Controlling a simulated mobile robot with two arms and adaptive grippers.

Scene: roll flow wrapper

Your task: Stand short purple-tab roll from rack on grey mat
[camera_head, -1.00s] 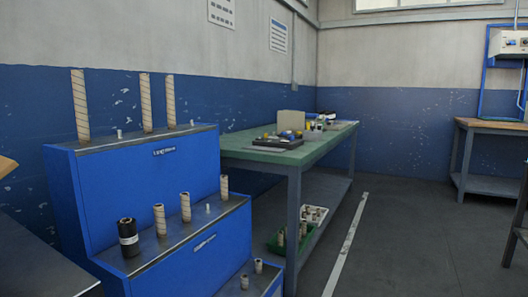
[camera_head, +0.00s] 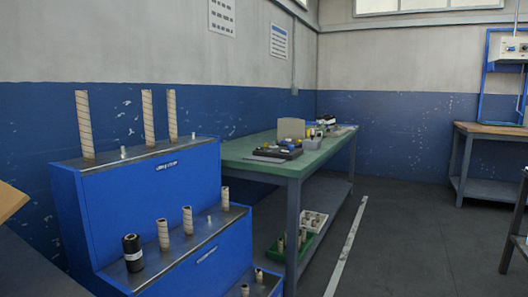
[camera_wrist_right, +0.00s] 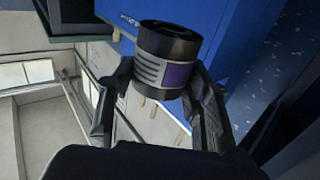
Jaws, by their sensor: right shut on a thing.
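A short black roll (camera_wrist_right: 168,58) with a grey striped label and a purple tab (camera_wrist_right: 178,76) is held in the right wrist view. My right gripper (camera_wrist_right: 165,85) is shut on it, with one finger on each side. The blue stepped rack (camera_head: 150,195) stands at left in the head view. Another black roll (camera_head: 132,253) with a pale label stands on its middle step. A flat grey patch (camera_head: 262,159) lies on the near end of the green table (camera_head: 240,148); I cannot tell if it is the mat. My left gripper is not in view.
Cardboard cores (camera_head: 163,235) stand on the rack steps, with taller ones (camera_head: 148,118) on top. A dark tray (camera_head: 278,150) of small items is on the table. A green bin (camera_head: 290,247) and white bin (camera_head: 314,220) sit on the lower shelf. The floor at right is open.

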